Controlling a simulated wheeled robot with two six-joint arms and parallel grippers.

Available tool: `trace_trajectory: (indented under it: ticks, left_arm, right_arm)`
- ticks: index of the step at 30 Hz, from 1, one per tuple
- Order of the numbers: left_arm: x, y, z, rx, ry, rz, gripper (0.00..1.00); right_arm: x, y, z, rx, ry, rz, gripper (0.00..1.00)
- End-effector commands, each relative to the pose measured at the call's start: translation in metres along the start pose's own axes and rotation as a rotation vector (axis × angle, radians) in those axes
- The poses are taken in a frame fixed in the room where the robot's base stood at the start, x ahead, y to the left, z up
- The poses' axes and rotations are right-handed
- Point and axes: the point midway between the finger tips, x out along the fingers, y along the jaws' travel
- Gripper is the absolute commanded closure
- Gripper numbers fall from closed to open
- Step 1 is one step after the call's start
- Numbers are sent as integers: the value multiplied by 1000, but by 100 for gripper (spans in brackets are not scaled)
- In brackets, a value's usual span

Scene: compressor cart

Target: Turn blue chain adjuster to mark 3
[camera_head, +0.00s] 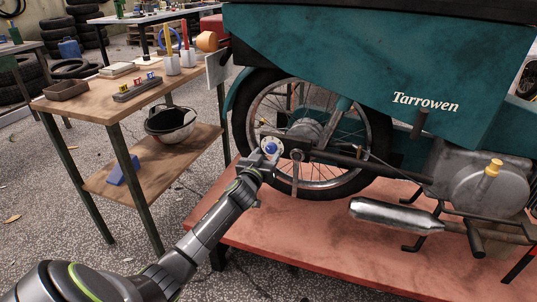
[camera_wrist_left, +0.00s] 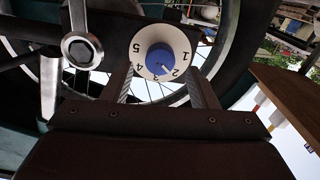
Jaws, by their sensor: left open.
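The blue chain adjuster (camera_head: 271,148) is a small blue knob on a white dial at the cart's rear wheel hub. In the left wrist view the blue knob (camera_wrist_left: 159,56) sits at the centre of the round white dial, which carries black numbers 1 to 5. A small pale mark on the knob's edge seems to point near 2 and 3; I cannot tell exactly where. My left gripper (camera_head: 264,159) is open just in front of the dial. In the wrist view its fingers (camera_wrist_left: 161,76) are spread either side of the knob, with no clear contact. My right gripper is not in view.
A hex nut with a metal lever (camera_wrist_left: 82,50) is beside the dial. The spoked wheel (camera_head: 345,150) is behind it. The cart stands on a red platform (camera_head: 300,245). A wooden workbench (camera_head: 95,102) with a tray and tools stands at left, with open floor before it.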

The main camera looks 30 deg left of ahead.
Motion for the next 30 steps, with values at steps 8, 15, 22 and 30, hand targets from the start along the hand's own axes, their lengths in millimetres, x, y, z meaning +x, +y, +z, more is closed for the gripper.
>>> trace_trajectory:
  ticks: [8, 15, 22, 30]
  left_arm:
    - [22, 0, 0, 1, 1, 0, 47]
    - [24, 0, 0, 1, 0, 0, 47]
    - [24, 0, 0, 1, 0, 0, 66]
    - [24, 0, 0, 1, 0, 0, 91]
  right_arm:
    - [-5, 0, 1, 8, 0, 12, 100]
    - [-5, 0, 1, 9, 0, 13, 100]
    - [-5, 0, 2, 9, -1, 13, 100]
    - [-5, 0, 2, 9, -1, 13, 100]
